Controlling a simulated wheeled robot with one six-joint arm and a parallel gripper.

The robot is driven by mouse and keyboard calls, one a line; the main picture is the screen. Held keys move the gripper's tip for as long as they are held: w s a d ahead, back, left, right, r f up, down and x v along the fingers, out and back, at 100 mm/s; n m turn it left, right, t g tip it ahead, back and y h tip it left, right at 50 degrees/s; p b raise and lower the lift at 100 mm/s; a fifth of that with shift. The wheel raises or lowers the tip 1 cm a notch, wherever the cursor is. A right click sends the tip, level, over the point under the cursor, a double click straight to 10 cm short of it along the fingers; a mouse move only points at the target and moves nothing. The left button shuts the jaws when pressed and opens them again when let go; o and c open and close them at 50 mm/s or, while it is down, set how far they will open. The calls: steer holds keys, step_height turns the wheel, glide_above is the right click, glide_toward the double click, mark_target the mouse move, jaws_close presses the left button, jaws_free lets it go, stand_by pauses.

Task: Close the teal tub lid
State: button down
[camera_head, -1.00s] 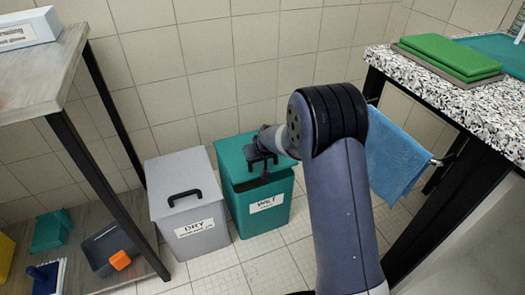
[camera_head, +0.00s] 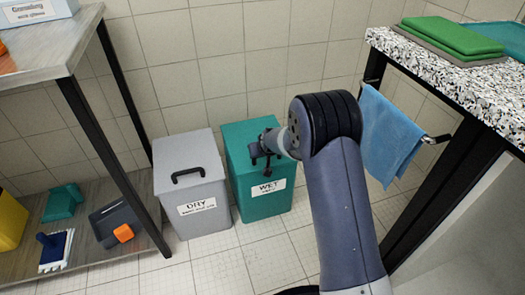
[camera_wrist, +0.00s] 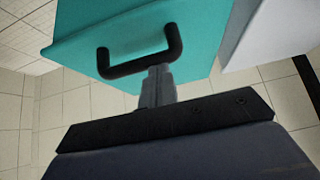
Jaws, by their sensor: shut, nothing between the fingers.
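The teal tub (camera_head: 262,203), marked WET, stands on the tiled floor in the head view. Its teal lid (camera_head: 235,137) lies over the top with no clear gap at the visible edge; my arm hides part of it. In the wrist view the lid (camera_wrist: 205,30) fills the upper middle, with its black handle (camera_wrist: 140,63) in front. My gripper (camera_wrist: 158,72) is shut and empty, its fingertips at the handle's bar; I cannot tell whether they touch. In the head view my gripper (camera_head: 262,158) is over the lid's front part.
A grey tub (camera_head: 195,212) marked DRY stands close on the left, its lid down. A shelf unit (camera_head: 110,130) is farther left. A speckled counter (camera_head: 440,70) and a hanging blue cloth (camera_head: 388,138) are on the right. Floor in front is clear.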

steer(key=shift+s+d+f+g, duration=0.15)
steer(key=shift+s+f, duration=0.15)
steer(key=shift+f, duration=0.35)
steer(key=shift+s+d+f+g, duration=0.15)
steer(key=shift+s+f, duration=0.1)
steer(key=shift+f, duration=0.35)
step_height(320, 180, up, 6)
steer(key=w+p, duration=0.2)
steer(key=p, duration=0.1)
steer(key=s+d+f+b, duration=0.1)
steer(key=s+d+b, duration=0.2)
steer(key=s, duration=0.6)
steer(key=shift+s+b, duration=0.2)
steer(key=shift+b, duration=0.45)
steer(key=w+a+p, duration=0.1)
steer(key=w, duration=0.2)
steer(key=w+a+p, duration=0.1)
steer(key=w, duration=0.2)
steer(key=w+a+p, duration=0.1)
steer(key=w, duration=0.2)
steer(key=shift+a+f, duration=0.4)
steer(key=shift+s+d+f, duration=0.1)
steer(key=shift+s+f, duration=0.1)
steer(key=shift+f, duration=0.4)
